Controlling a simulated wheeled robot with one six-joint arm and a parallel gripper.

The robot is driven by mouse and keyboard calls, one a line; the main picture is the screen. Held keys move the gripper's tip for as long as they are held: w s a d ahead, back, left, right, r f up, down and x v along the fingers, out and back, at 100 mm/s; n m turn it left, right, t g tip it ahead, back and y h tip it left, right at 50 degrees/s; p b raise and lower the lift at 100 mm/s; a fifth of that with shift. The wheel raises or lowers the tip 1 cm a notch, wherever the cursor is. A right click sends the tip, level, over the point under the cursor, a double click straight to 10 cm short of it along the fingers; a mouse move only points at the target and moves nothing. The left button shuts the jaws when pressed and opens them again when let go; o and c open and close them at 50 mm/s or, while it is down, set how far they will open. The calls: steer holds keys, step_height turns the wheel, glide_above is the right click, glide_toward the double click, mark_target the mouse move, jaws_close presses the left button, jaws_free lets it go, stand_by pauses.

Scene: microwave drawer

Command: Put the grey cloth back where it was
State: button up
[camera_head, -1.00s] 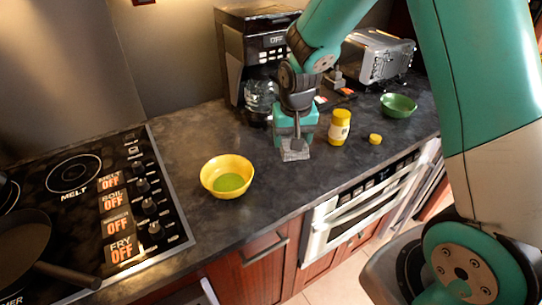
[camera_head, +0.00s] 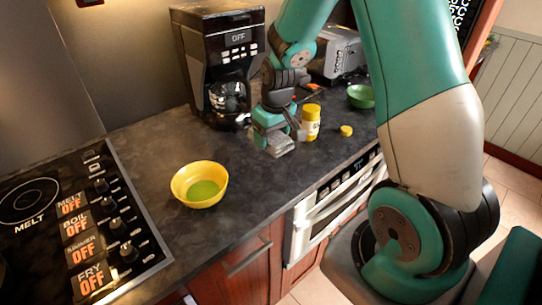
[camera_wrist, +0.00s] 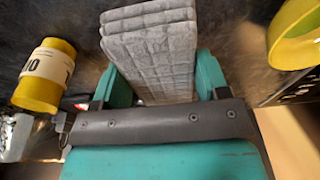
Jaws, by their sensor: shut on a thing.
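The grey cloth (camera_wrist: 150,50) is folded and sits between the two fingers of my gripper (camera_wrist: 155,80) in the wrist view. My gripper is shut on it. In the head view my gripper (camera_head: 272,138) points down over the dark counter, and the grey cloth (camera_head: 281,147) shows at its fingertips. I cannot tell whether the cloth touches the counter.
A yellow bowl (camera_head: 198,196) with green contents stands left of my gripper. A yellow jar (camera_head: 311,122) and its yellow lid (camera_head: 346,131) are close on the right. A coffee maker (camera_head: 222,60) stands behind, a green bowl (camera_head: 361,96) farther right. The stove (camera_head: 70,225) is at left.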

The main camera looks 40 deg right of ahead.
mark_target(270, 165)
step_height(270, 165, down, 8)
steer(key=shift+r+p, duration=0.1)
steer(key=shift+p, duration=0.25)
steer(key=o, duration=1.3)
